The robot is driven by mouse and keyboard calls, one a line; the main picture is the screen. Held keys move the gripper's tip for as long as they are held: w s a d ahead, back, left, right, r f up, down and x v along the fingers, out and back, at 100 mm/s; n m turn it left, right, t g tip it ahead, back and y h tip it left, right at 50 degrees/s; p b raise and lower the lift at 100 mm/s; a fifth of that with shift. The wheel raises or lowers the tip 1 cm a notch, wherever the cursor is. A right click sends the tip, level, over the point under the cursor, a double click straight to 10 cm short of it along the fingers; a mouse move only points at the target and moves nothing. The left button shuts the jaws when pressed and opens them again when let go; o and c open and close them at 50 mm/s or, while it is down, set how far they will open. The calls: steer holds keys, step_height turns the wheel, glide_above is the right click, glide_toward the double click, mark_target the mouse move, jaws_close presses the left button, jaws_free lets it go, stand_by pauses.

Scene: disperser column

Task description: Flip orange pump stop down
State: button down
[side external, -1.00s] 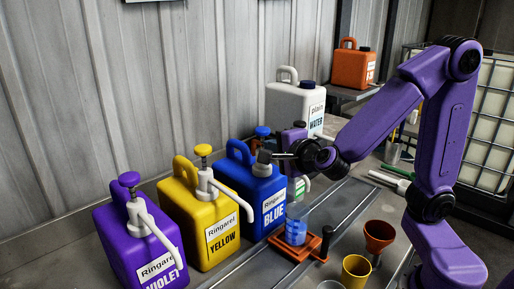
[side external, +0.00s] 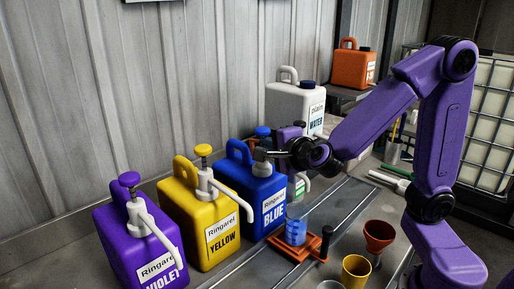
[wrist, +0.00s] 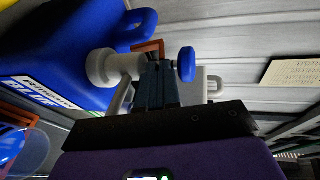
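The blue jug (side external: 250,185) stands in the row of jugs. Its pump has a blue knob (wrist: 187,64) and a pale collar (wrist: 112,67). In the wrist view an orange stop (wrist: 150,46) shows as a bracket shape between collar and knob, partly hidden by the fingers. My gripper (side external: 264,154) is at the top of the blue jug, just below the knob. In the wrist view its dark fingers (wrist: 158,78) look closed together, with the tips at the pump stem beside the orange stop. I cannot tell whether they touch it.
The yellow jug (side external: 205,225) and violet jug (side external: 135,245) stand left. The white water jug (side external: 290,103) stands behind. A beaker with blue liquid (side external: 295,232) sits on an orange stand (side external: 283,245) in front. Yellow (side external: 355,270) and orange (side external: 378,235) cups are at right.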

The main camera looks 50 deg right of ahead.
steer(key=shift+w, duration=1.6)
stand_by(0.8)
steer(key=shift+r, duration=0.1)
steer(key=shift+s, duration=6.1)
